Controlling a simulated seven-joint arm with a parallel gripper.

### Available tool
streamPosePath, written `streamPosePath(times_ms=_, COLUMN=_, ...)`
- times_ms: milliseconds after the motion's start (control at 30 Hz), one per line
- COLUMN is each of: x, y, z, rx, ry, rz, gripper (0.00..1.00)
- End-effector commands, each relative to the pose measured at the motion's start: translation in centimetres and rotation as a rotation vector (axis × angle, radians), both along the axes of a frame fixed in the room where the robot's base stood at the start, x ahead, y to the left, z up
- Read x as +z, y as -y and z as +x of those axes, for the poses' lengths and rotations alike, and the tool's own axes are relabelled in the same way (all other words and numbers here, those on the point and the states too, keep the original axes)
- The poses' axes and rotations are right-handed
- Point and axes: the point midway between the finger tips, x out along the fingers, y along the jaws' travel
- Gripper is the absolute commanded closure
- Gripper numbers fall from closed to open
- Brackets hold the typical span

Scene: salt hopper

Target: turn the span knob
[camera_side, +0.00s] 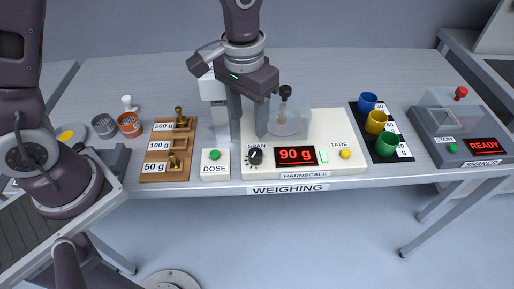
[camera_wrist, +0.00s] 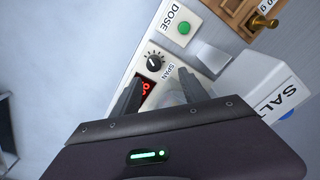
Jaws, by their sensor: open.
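The span knob (camera_side: 255,156) is a small black dial with a light pointer mark. It sits on the cream front of the weighing scale (camera_side: 360,171), left of the red display (camera_side: 295,155), which reads 90 g. In the wrist view the knob (camera_wrist: 154,62) lies just beyond the fingertips, with the SPAN label beside it. My gripper (camera_side: 249,133) is open and empty, fingers pointing down, above and behind the knob and apart from it. In the wrist view my gripper (camera_wrist: 158,84) has its two fingers spread, with part of the display (camera_wrist: 145,88) between them.
A clear chamber (camera_side: 288,122) with a dark knobbed piece stands close right of my fingers. The DOSE box (camera_side: 215,169) and its white column are close left. A wooden weight board (camera_side: 152,166) lies further left; coloured cups (camera_side: 375,122) and a shaker (camera_side: 452,130) stand right.

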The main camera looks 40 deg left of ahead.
Motion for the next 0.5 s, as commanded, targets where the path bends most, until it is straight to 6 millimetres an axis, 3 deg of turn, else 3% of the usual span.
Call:
streamPosePath(times_ms=33, x=-1.4, y=0.7, z=0.3, rx=-0.001, ry=-0.025, rz=-0.003, gripper=0.48)
streamPosePath(times_ms=133, x=-2.9, y=1.4, z=0.6, rx=0.004, ry=-0.044, rz=-0.006, gripper=0.48)
streamPosePath(times_ms=500, x=-9.1, y=1.4, z=0.5, rx=0.005, ry=-0.047, rz=-0.005, gripper=0.48)
